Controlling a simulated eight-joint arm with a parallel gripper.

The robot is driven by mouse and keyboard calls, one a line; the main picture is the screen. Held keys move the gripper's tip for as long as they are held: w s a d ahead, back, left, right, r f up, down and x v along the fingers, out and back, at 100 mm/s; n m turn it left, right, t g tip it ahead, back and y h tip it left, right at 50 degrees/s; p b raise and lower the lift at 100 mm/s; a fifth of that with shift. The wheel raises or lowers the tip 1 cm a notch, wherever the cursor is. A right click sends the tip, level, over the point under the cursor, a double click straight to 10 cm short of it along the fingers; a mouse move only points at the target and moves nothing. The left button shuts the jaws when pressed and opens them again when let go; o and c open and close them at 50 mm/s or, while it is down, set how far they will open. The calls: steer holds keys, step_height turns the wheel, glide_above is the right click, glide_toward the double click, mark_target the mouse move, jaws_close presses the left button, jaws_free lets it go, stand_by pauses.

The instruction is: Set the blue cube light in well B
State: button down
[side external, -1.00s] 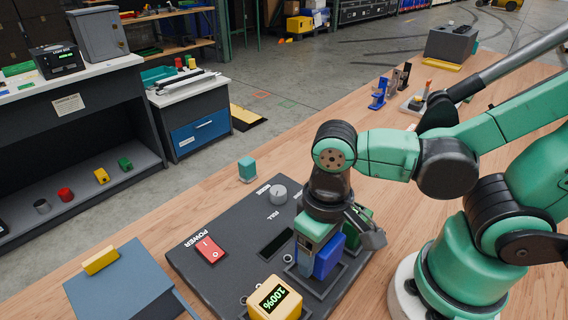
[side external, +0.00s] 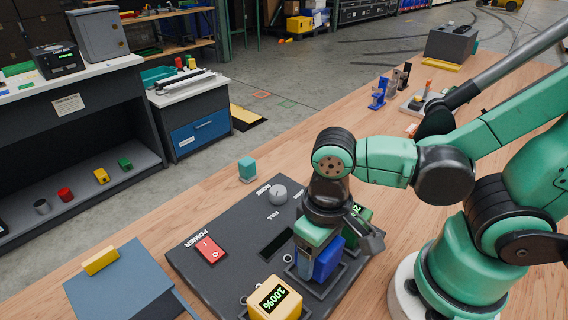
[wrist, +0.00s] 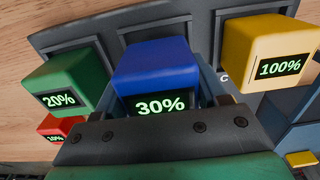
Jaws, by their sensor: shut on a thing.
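The blue cube light (side external: 328,261), its display reading 30% in the wrist view (wrist: 157,62), is between the jaws of my gripper (side external: 316,262). My gripper is shut on it, low over the front row of wells on the dark panel (side external: 225,275). The cube is between the green cube light (wrist: 62,82) and the yellow cube light (wrist: 268,52). The jaws hide its underside, so I cannot tell whether it touches the well floor. A letter C shows beside the yellow cube's well; the letter at the blue cube's well is hidden.
The yellow cube, reading 100%, stands close on one side; the green cube, reading 20%, on the other. A red cube (wrist: 52,128) reads 10%. A red power switch (side external: 208,249) and a grey knob (side external: 278,195) sit on the panel. A teal block (side external: 247,169) stands behind it.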

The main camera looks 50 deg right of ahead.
steer(key=shift+f, duration=0.1)
steer(key=shift+f, duration=0.75)
jaws_free()
steer(key=shift+r, duration=0.1)
steer(key=shift+r, duration=4.4)
steer(key=shift+w, duration=0.1)
